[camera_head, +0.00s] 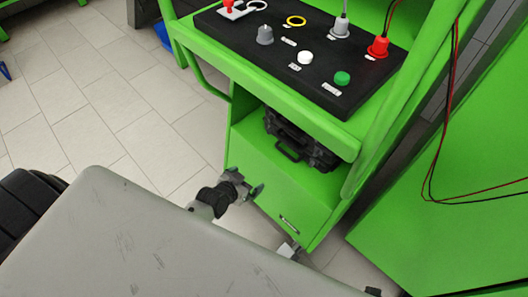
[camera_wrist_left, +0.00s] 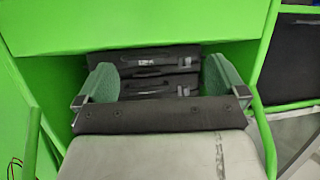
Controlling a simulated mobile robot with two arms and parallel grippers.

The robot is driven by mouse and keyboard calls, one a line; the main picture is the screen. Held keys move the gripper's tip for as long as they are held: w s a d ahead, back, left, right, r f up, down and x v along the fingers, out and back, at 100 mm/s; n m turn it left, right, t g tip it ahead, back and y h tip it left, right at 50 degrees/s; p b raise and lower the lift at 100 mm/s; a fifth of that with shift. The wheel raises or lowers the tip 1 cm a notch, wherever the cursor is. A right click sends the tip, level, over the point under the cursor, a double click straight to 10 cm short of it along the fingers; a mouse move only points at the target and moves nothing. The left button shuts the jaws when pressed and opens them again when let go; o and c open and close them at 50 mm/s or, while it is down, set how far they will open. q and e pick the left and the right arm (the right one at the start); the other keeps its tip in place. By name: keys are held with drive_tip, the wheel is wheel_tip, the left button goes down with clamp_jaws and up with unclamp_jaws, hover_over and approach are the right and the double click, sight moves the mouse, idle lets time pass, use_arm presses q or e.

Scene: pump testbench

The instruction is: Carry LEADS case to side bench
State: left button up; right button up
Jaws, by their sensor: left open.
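Black cases (camera_head: 300,140) sit in the open shelf of the green bench, below its control panel; a handle faces out. In the left wrist view, black case fronts (camera_wrist_left: 150,62) appear one above the other inside the shelf. A small pale label shows on the upper one, too blurred to read. My left gripper (camera_head: 245,184) is open and empty in front of the bench's lower green panel, apart from the cases. In the left wrist view its green finger pads (camera_wrist_left: 162,82) stand wide, with the cases behind them. My right gripper is not in view.
The black control panel (camera_head: 310,50) with buttons and plugs lies above the shelf. A green cabinet (camera_head: 450,215) with hanging red and black leads (camera_head: 428,180) stands at right. Tiled floor (camera_head: 110,100) is clear at left. A green bar edges the bench's left side.

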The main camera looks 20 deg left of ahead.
use_arm(q)
drive_tip(key=w+d+r+t+h+b, duration=0.2)
drive_tip(key=w+r+t+b, duration=0.15)
drive_tip(key=w+r, duration=0.35)
drive_tip(key=m+t+h+b, duration=0.2)
drive_tip(key=b, duration=0.1)
approach(290, 129)
wheel_tip(290, 129, up, 4)
drive_tip(key=a, duration=0.1)
drive_tip(key=shift+w+f, duration=0.15)
drive_tip(key=shift+w, duration=0.2)
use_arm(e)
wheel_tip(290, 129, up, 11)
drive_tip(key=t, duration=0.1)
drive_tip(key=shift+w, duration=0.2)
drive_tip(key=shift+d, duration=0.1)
use_arm(q)
drive_tip(key=shift+b+x, duration=0.75)
drive_tip(key=shift+x, duration=4.6)
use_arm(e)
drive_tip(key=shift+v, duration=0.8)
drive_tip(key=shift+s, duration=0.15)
